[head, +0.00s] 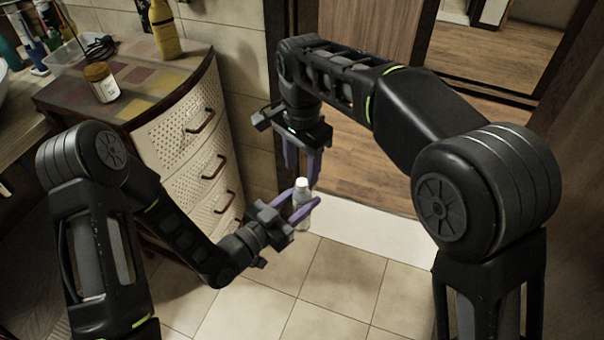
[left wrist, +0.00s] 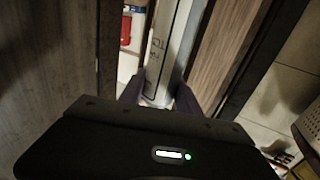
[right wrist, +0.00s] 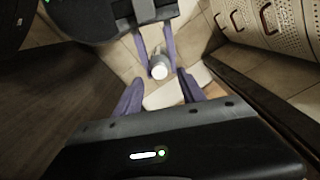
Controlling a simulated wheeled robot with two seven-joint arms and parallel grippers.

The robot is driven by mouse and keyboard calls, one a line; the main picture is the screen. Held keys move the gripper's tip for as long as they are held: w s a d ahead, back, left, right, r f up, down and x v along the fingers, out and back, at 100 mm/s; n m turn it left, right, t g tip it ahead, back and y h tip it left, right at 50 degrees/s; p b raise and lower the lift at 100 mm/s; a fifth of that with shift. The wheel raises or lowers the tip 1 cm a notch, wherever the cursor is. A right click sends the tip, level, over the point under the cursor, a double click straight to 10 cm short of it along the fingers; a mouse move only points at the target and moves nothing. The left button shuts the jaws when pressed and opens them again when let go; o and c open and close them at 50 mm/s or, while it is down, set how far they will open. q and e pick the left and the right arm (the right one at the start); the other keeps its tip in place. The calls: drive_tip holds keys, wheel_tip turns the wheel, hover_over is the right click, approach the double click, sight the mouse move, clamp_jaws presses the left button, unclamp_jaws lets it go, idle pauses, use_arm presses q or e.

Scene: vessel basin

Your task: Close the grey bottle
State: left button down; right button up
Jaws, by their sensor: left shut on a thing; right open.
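The grey bottle (head: 301,212) is upright, held in the air in front of the doorway. It has a white top (head: 302,184); I cannot tell whether this is fully shut. My left gripper (head: 305,207) is shut around the bottle's body from the side. In the left wrist view the bottle (left wrist: 166,52) stands between the fingers, with lettering on its side. My right gripper (head: 302,180) points down from above, open, its fingertips near the bottle's top. In the right wrist view the round white top (right wrist: 159,72) lies ahead of the open fingers (right wrist: 158,88).
A perforated drawer cabinet (head: 190,150) stands at the left, with a brown-lidded jar (head: 103,84), a yellow bottle (head: 163,30) and a clear bin (head: 72,52) on top. Tiled floor (head: 335,275) lies below, and a doorway opens behind.

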drive_tip(key=shift+r, duration=1.8)
drive_tip(key=w+d+f+y, duration=0.1)
drive_tip(key=d+f, duration=0.2)
drive_tip(key=f, duration=0.6)
drive_tip(key=w+d+f+y, duration=0.1)
drive_tip(key=d+f, duration=0.2)
drive_tip(key=f, duration=0.6)
drive_tip(key=w+d+f, duration=0.1)
drive_tip(key=d+f, duration=0.3)
drive_tip(key=f, duration=0.4)
drive_tip(key=s+d+f+n, duration=0.3)
drive_tip(key=s+f, duration=0.6)
drive_tip(key=f, duration=0.1)
drive_tip(key=s+a+f+n+y, duration=0.1)
drive_tip(key=s+f+n+y, duration=0.1)
drive_tip(key=s, duration=1.4)
drive_tip(key=shift+s+a+f+n+t, duration=0.2)
drive_tip(key=shift+f+n+t, duration=0.2)
drive_tip(key=shift+f+n, duration=0.25)
